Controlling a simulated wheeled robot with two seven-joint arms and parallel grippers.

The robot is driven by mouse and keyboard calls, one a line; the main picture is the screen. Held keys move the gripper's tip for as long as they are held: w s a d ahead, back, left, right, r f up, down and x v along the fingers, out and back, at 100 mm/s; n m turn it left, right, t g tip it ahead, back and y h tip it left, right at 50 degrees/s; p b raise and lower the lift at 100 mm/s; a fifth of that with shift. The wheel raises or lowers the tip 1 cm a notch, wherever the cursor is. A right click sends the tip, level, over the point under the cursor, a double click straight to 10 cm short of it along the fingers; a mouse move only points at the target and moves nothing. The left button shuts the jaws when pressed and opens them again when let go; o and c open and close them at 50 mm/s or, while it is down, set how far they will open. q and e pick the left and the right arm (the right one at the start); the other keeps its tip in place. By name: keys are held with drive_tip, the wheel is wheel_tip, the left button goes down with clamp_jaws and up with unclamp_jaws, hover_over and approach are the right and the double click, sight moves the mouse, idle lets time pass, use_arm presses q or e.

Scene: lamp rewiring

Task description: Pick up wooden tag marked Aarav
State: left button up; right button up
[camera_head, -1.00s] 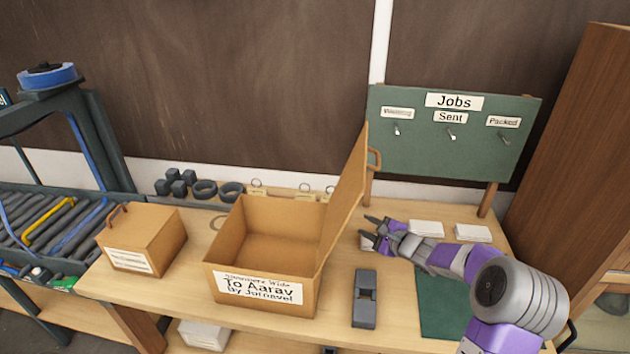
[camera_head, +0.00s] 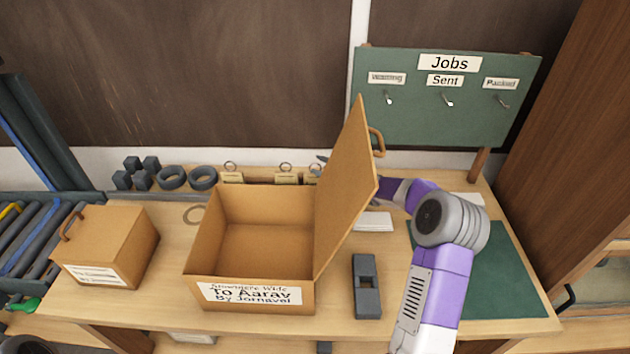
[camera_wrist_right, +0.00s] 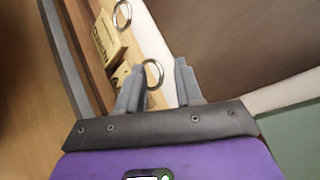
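Small wooden tags with metal rings stand along the back of the bench: a left tag (camera_head: 233,178), a middle tag (camera_head: 287,178) and a right tag (camera_head: 312,178) partly hidden by the box lid. Their names are too small to read, so I cannot tell which is marked Aarav. My right gripper (camera_wrist_right: 159,64) is open. In the right wrist view a ring (camera_wrist_right: 153,75) shows between its fingers, with its tag (camera_wrist_right: 120,76) partly behind the left finger. Another tag (camera_wrist_right: 108,40) lies farther off. In the head view the lid hides most of this gripper. My left gripper is out of view.
An open box (camera_head: 250,292) labelled To Aarav has its raised lid (camera_head: 345,190) close beside my right gripper. A closed box (camera_head: 105,245) stands left. A green Jobs board (camera_head: 440,120) with hooks stands behind. A dark block plane (camera_head: 367,288) lies in front.

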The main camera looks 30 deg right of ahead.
drive_tip(key=shift+w, duration=0.15)
clamp_jaws()
idle(0.4)
